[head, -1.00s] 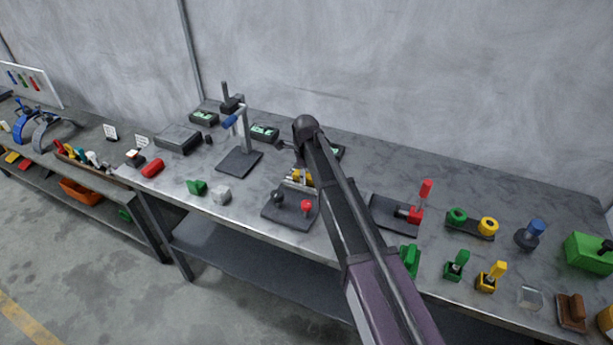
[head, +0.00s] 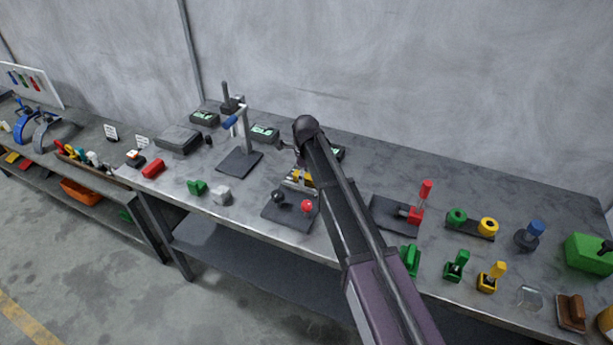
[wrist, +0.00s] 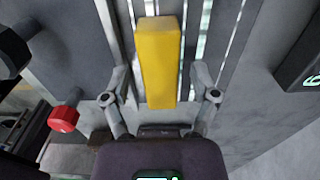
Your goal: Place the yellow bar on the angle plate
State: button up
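The yellow bar (wrist: 160,60) is a plain block, upright in the wrist view, over bright metal rails. It also shows in the head view (head: 303,177), partly behind my arm, at a dark fixture (head: 289,213) with a black knob (head: 278,197) and a red knob (head: 306,206). My gripper (wrist: 162,96) is open, with one finger on each side of the bar's near end. A gap shows between each finger and the bar. In the head view my arm hides most of the gripper. I cannot tell which piece is the angle plate.
A stand with a blue handle (head: 230,122) rises left of the fixture. A red-handled clamp (head: 415,214) stands to the right. Several small green and yellow pieces crowd the right bench.

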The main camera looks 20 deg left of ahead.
aim_at(306, 175)
notch_tip(306, 175, up, 12)
jog(key=p, duration=1.1)
jog(key=shift+p, duration=0.35)
dwell(0.6)
jog(key=s+d+n, duration=0.5)
jog(key=d+n, duration=0.1)
jog(key=d, duration=0.8)
jog(key=s+d+n, duration=0.6)
jog(key=d, duration=0.9)
jog(key=s+d+n, duration=0.6)
jog(key=d, duration=0.8)
jog(key=shift+d+n, duration=0.3)
jog(key=shift+n, duration=0.1)
jog(key=shift+w+a, duration=0.1)
